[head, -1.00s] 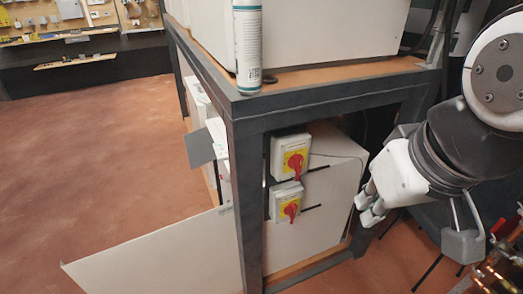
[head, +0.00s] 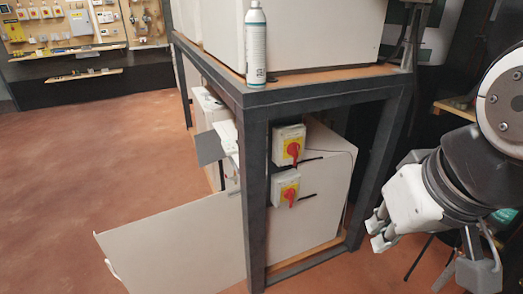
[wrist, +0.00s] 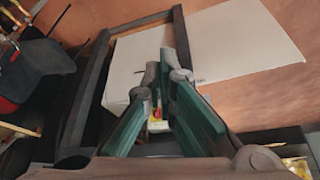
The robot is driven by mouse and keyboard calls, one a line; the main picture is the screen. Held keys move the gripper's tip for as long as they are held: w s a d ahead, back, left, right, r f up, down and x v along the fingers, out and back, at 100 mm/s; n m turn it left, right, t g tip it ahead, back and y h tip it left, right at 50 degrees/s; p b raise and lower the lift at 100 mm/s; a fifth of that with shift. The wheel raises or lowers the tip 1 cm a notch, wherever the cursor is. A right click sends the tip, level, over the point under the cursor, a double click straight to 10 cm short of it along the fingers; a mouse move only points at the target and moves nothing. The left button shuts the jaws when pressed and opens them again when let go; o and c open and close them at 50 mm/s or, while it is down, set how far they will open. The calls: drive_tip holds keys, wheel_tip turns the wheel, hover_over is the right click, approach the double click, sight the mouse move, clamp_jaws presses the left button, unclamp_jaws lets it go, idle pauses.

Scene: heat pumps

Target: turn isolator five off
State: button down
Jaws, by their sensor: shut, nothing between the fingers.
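Two grey isolator boxes with red rotary handles on yellow plates hang one above the other beside the front leg of the dark frame. The upper isolator (head: 289,146) and the lower isolator (head: 286,187) both show in the head view; I cannot read a number on either. One isolator (wrist: 158,124) shows small between my fingers in the wrist view. My gripper (head: 377,232) is right of the isolators in the head view, apart from them. Its fingers are shut and empty, and they also show in the wrist view (wrist: 158,75).
The dark frame bench (head: 255,150) carries white units and a spray can (head: 256,42). A white panel (head: 180,245) juts out low on the left. A tool board (head: 85,35) stands at the back. The reddish floor (head: 90,150) on the left is clear.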

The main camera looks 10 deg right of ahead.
drive_tip(key=w+a+f+m+g+y+b, duration=0.1)
drive_tip(key=w+a+f+m+y+b, duration=0.3)
drive_tip(key=w+f+m+b, duration=0.35)
drive_tip(key=w+a+f+m+g+y+b, duration=0.1)
drive_tip(key=w+a+f+m+y+b, duration=0.35)
drive_tip(key=w+f+m, duration=0.45)
drive_tip(key=w+a+f+m+g+y+b, duration=0.1)
drive_tip(key=w+a+f+m+y+b, duration=0.3)
drive_tip(key=w+f+b, duration=0.4)
drive_tip(key=w+d+f+m+t+h+b, duration=0.1)
drive_tip(key=w+d+f+m+t+b, duration=0.4)
drive_tip(key=w+f+m, duration=0.4)
drive_tip(key=w+d+f+m+t+b, duration=0.6)
drive_tip(key=w+d+f+m, duration=0.4)
drive_tip(key=f+m, duration=0.7)
drive_tip(key=shift+t+h, duration=0.35)
drive_tip(key=shift+t, duration=0.55)
